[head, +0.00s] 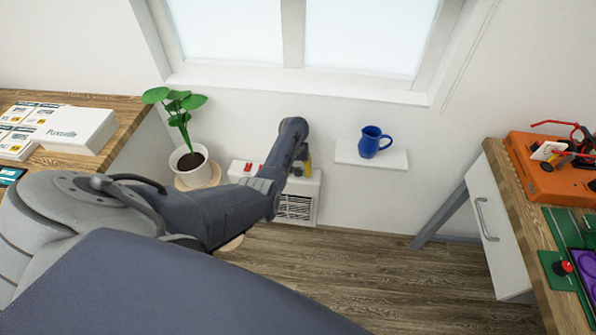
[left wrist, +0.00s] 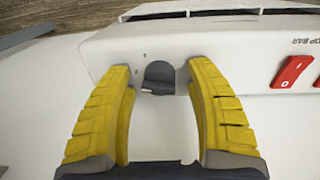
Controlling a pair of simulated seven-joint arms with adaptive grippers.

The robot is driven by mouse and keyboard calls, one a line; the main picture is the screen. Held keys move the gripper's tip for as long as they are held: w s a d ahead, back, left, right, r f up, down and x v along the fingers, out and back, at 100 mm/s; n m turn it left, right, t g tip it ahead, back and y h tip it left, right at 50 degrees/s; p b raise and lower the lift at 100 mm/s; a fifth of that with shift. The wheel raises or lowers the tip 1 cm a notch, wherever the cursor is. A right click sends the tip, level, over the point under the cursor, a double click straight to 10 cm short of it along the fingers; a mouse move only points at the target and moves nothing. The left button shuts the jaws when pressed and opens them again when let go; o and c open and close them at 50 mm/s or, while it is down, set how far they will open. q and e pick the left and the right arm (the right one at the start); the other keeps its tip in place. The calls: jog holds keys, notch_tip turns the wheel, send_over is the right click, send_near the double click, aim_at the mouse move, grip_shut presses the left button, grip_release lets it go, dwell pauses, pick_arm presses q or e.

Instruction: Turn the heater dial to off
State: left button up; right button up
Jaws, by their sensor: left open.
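The white heater (head: 305,213) stands low against the wall under the window, with a dark grille on its front. The left wrist view shows its white panel (left wrist: 235,45) up close. The dark grey dial (left wrist: 159,75) sits on that panel with small marks around it; which mark it points to I cannot tell. My left gripper (left wrist: 160,68) is open, its yellow fingertips on either side of the dial with gaps showing. In the head view my left gripper (head: 305,166) is at the heater's top, mostly behind my arm, and the dial is hidden there.
Red switches (left wrist: 296,71) sit beside the dial on the heater. A potted plant (head: 188,162) stands left of the heater. A blue jug (head: 372,142) stands on a white wall shelf (head: 350,157) to the right. A wooden desk (head: 525,215) is at far right.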

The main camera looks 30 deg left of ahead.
pick_arm(q)
jog(key=shift+c, duration=0.3)
grip_shut()
jog(key=shift+n, duration=0.4)
dwell(0.6)
jog(key=n, duration=0.3)
jog(key=shift+n, duration=0.4)
jog(key=n, duration=0.5)
jog(key=shift+y, duration=0.3)
jog(key=n, duration=0.5)
jog(key=shift+d+n, duration=0.1)
jog(key=shift+n, duration=0.3)
jog(key=n, duration=0.4)
jog(key=shift+s+y, duration=0.1)
jog(key=shift+y, duration=0.2)
jog(key=shift+n, duration=0.3)
